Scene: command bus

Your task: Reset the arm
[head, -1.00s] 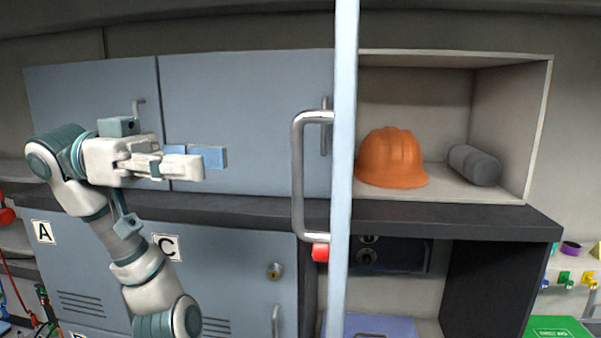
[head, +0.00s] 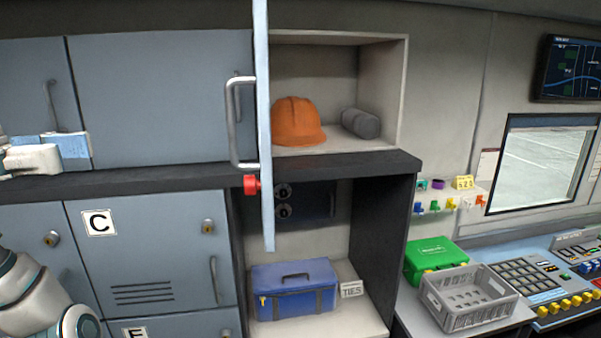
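My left gripper (head: 35,158) is at the left edge of the head view, partly cut off by the frame. Its pale finger points right, in front of the grey-blue upper cabinet doors and just above the dark shelf edge. A light-blue block-like piece (head: 68,146) shows right behind the finger; I cannot tell whether it is part of the gripper or held, nor whether the fingers are open. Part of my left arm (head: 35,295) shows at the lower left. My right gripper is out of view.
An open cabinet door (head: 264,130) with a metal handle stands edge-on. Behind it are an orange helmet (head: 297,122) and a grey roll (head: 361,123). Below is a blue toolbox (head: 293,288). A green case (head: 434,255), a grey crate (head: 468,298) and a control console (head: 545,280) are at right.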

